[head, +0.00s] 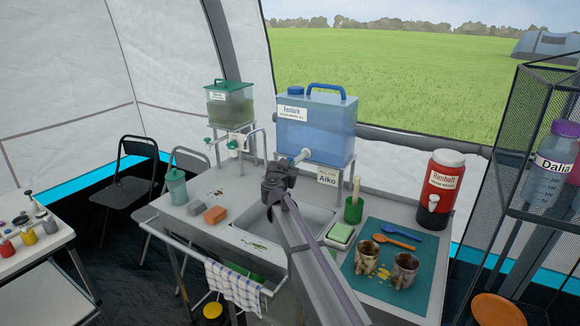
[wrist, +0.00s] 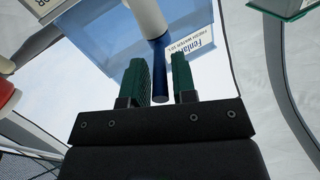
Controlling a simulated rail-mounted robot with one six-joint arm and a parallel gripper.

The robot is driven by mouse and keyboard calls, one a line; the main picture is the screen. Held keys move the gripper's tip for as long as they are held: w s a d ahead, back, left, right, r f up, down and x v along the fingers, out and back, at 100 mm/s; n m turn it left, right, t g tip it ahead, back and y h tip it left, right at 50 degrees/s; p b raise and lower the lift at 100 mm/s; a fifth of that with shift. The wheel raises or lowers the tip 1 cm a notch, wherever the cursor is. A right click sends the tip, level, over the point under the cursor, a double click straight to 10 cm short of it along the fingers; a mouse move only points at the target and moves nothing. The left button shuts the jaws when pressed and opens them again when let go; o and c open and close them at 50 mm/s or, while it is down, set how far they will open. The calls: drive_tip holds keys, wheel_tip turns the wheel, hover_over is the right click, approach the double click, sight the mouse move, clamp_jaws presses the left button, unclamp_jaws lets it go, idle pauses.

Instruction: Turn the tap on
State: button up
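The blue water tank labelled Fenlark (head: 318,128) stands on a raised stand behind the sink. Its white tap (head: 301,156) points forward at the tank's lower left. In the wrist view the tap's white body (wrist: 150,18) leads to a dark blue cylindrical part (wrist: 160,75). My gripper (head: 277,172) is in front of and just below this tap, over the sink. In the wrist view my gripper (wrist: 161,82) is open, its green fingers on either side of the blue part. A gap shows on the right; contact on the left cannot be told.
A green tank (head: 231,104) with white taps and a grey curved faucet (head: 254,134) stand left of the Fenlark tank. A red Rimbolt dispenser (head: 440,182) is at right. Muddy mugs (head: 367,256) sit on a teal mat.

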drive_tip(key=shift+o, duration=1.1)
drive_tip(key=s+a, duration=0.2)
drive_tip(key=s, duration=0.8)
drive_tip(key=shift+s, duration=0.35)
